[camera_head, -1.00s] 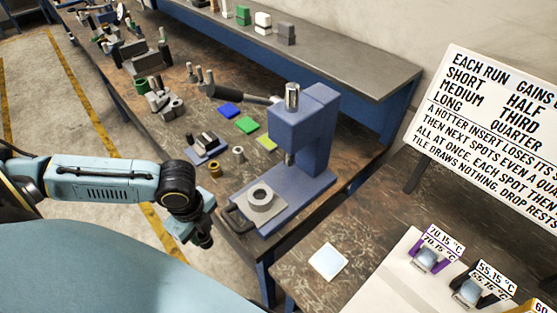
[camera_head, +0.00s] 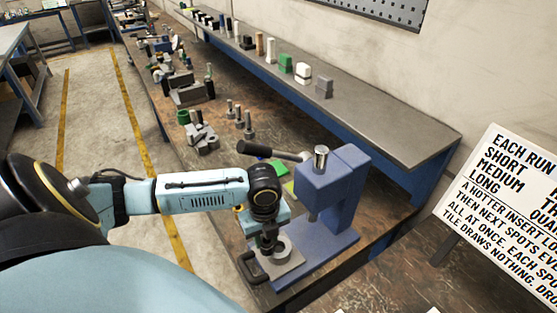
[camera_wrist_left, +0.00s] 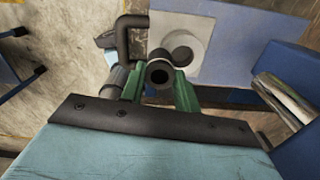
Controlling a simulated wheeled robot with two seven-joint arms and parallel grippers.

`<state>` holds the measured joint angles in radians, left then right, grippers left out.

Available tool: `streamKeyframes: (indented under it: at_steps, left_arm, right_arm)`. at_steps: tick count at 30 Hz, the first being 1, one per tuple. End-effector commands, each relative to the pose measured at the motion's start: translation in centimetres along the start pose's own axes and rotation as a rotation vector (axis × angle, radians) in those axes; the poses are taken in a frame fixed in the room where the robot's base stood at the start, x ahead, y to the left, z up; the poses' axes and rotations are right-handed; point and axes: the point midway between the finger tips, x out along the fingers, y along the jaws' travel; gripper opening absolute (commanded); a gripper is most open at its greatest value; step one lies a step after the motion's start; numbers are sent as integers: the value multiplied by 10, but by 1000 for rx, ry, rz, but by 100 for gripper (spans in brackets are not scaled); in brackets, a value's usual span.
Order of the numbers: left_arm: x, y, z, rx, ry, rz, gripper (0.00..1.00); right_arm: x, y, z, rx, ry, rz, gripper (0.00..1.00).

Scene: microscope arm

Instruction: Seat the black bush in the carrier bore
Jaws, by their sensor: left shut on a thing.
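My left gripper (camera_head: 268,246) is over the front of the blue press (camera_head: 340,190). In the left wrist view its green fingers (camera_wrist_left: 160,88) are shut on the black bush (camera_wrist_left: 158,72), a short dark ring with its open end showing. The grey carrier (camera_head: 291,260) lies on the press base with its round bore boss partly behind the gripper. In the left wrist view the carrier (camera_wrist_left: 203,24) shows just beyond the bush, which partly overlaps the boss's near edge. I cannot tell the bush's height over it. My right gripper is not in view.
The press column and ram (camera_head: 313,212) stand close to the right of my left gripper. A dark lever (camera_head: 265,150) reaches out behind it. A bent dark handle (camera_head: 252,270) juts from the front. Several metal parts crowd the bench behind.

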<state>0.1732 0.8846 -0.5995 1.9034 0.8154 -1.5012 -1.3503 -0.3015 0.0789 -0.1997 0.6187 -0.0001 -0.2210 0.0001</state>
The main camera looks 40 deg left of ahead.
Motion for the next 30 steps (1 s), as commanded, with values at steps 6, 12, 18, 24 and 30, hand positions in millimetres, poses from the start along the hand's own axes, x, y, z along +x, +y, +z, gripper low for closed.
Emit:
streamKeyframes:
  at_steps: [6,12,18,24,30]
  left_arm:
    - [0,-26,3,1,1,0,2]
    - [15,-36,3,-1,4,6,2]
    - [34,-37,5,0,0,2,2]
    - [35,-36,5,1,0,1,2]
    - [38,-36,5,1,0,2,39]
  right_arm:
    - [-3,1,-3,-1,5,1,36]
    - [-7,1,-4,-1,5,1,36]
    - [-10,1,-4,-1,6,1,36]
    - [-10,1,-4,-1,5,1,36]
    - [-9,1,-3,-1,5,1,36]
